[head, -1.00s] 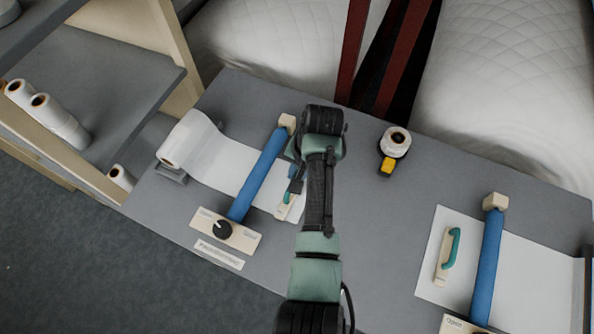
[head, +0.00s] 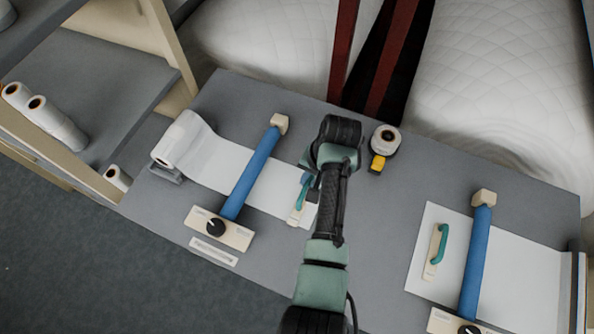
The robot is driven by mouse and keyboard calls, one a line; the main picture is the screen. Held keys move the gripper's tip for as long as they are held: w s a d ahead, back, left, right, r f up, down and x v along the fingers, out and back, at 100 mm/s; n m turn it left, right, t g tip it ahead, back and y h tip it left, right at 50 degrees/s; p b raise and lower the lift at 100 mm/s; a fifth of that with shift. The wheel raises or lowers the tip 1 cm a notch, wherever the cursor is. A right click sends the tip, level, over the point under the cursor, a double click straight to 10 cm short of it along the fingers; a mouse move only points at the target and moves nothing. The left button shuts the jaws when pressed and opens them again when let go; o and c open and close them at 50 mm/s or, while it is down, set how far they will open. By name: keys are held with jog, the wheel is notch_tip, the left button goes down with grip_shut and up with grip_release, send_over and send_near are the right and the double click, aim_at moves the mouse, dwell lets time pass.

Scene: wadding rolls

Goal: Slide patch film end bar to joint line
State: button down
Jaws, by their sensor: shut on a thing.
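A white film strip (head: 225,165) runs right from its roll (head: 181,146) on the grey table, passing under a blue roller (head: 250,175). At its free end is a cream end bar (head: 295,217) with a teal handle (head: 301,198). My gripper (head: 308,181) is shut on this handle; my arm hides part of the bar and fingers. A second end bar (head: 430,270) with a teal handle (head: 442,243) lies on the right-hand white sheet (head: 421,236), apart from my gripper. I cannot make out a marked joint line.
A cream block with a black knob (head: 216,227) stands at the left roller's near end. A second blue roller (head: 476,262) crosses the right sheet. A small white roll (head: 386,138) and a yellow-and-black item (head: 378,164) stand behind my arm. Bare table (head: 375,225) lies between the sheets.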

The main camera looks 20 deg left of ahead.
jog(key=d+p, duration=0.1)
jog(key=d, duration=0.9)
jog(key=shift+s+d, duration=0.1)
jog(key=c, duration=0.8)
grip_release()
jog(key=shift+d, duration=0.1)
jog(key=shift+c, duration=0.2)
jog(key=shift+r, duration=0.25)
notch_tip(320, 180, up, 12)
jog(key=d, duration=0.2)
jog(key=shift+d+r, duration=0.2)
